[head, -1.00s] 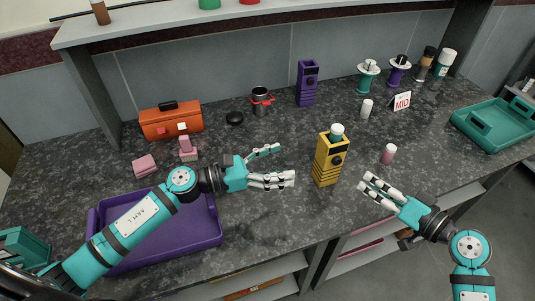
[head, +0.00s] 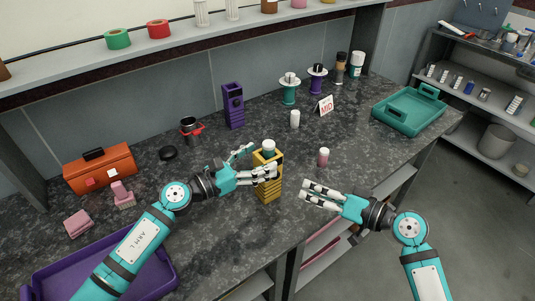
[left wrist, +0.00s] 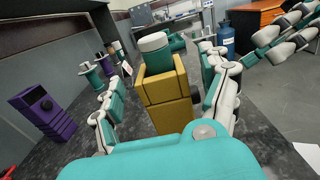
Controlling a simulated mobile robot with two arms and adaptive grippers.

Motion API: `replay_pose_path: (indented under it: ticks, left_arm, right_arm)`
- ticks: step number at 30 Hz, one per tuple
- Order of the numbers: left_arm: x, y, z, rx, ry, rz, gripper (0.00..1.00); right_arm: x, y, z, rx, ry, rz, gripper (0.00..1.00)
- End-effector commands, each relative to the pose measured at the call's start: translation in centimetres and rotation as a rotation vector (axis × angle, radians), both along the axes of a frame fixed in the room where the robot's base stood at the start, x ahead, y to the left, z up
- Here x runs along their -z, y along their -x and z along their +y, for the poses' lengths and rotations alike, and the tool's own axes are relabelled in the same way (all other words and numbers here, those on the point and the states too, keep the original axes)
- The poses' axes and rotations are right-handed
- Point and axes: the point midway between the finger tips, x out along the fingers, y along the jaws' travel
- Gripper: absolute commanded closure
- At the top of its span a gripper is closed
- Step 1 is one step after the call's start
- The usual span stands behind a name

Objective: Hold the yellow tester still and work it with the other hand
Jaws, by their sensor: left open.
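The yellow tester (head: 269,190) stands upright near the front edge of the counter, with a teal, white-capped piece in its top. My left gripper (head: 262,160) is open, with its fingers on either side of the tester. In the left wrist view the tester (left wrist: 168,98) stands between the two fingers (left wrist: 160,85), with gaps visible on both sides. Its dark knob side is mostly hidden by the fingers in the head view. My right gripper (head: 304,191) is open and empty, just right of the tester and apart from it.
A pink-capped vial (head: 323,157) and a white vial (head: 295,119) stand behind and right of the tester. A purple tester (head: 233,107) stands further back. A purple tray (head: 165,277) lies front left, and a teal tray (head: 409,123) right.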

Motion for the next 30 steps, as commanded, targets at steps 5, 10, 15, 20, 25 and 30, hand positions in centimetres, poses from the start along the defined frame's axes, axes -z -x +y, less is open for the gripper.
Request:
replay_pose_path:
  ticks: [5,10,15,20,25,30]
  left_arm:
    - [0.0,-1.4,-1.9,-0.001,0.001,0.000,0.21]
    - [0.0,-1.9,-2.6,0.000,0.001,0.001,0.21]
    - [0.0,-1.9,-2.7,0.000,0.000,0.000,0.21]
    - [0.0,-1.9,-2.7,0.000,0.000,0.000,0.29]
    - [0.0,-1.9,-2.6,0.000,0.000,0.000,0.51]
    - [0.0,-1.9,-2.6,0.000,0.000,0.000,0.73]
  right_arm:
    - [0.0,0.0,0.0,0.000,0.000,0.000,0.62]
    - [0.0,0.0,0.0,0.000,0.000,0.000,0.62]
    - [0.0,0.0,0.0,0.000,0.000,0.000,0.62]
    - [0.0,0.0,0.0,0.000,0.000,0.000,0.62]
    - [0.0,0.0,0.0,0.000,0.000,0.000,0.62]
    - [0.0,0.0,0.0,0.000,0.000,0.000,0.62]
